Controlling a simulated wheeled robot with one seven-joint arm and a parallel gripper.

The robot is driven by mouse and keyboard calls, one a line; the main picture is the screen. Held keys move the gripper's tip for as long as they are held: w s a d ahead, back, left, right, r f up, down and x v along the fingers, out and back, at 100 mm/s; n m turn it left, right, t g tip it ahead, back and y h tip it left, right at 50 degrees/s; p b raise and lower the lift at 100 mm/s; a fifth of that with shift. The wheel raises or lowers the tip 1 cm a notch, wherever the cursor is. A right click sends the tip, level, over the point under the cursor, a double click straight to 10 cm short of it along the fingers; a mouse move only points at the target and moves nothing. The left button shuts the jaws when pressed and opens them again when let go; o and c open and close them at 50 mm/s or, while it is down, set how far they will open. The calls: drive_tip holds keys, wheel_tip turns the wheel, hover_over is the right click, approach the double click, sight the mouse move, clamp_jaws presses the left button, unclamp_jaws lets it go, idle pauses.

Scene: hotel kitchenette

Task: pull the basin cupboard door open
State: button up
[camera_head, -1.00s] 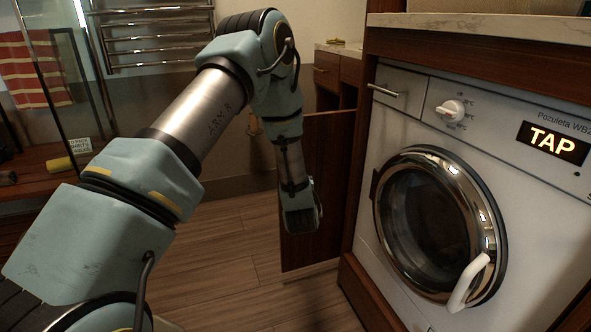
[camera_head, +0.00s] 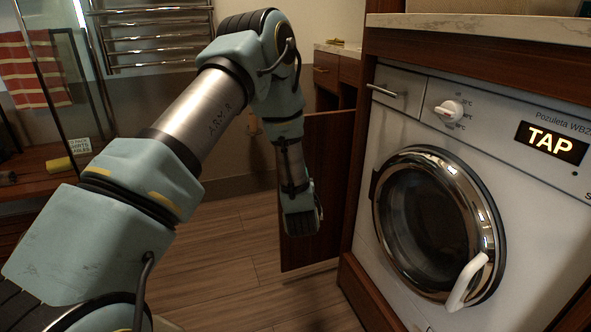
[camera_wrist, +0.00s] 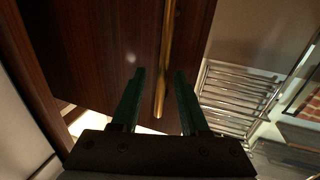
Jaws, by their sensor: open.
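The basin cupboard door (camera_head: 328,165) is a dark red-brown panel standing out from the cabinet beside the washing machine, partly open. In the wrist view the door (camera_wrist: 95,45) fills the upper left. A long brass bar handle (camera_wrist: 168,50) runs down its face. My gripper (camera_wrist: 159,72) is open, with one green finger on each side of the handle's lower end in the picture. I see no finger clearly touching the handle, and cannot tell how deep it sits between them. In the head view my wrist is in front of the door and the fingers are hidden.
A white washing machine (camera_head: 480,190) with a protruding door handle stands close to the right. Drawers (camera_head: 326,70) sit above a dark opening behind the door. A towel rail (camera_head: 160,35) hangs on the back wall. Wooden floor (camera_head: 225,260) is clear left of the door.

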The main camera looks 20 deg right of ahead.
drive_tip(key=v, duration=1)
drive_tip(key=shift+s+p, duration=0.2)
drive_tip(key=shift+p, duration=0.1)
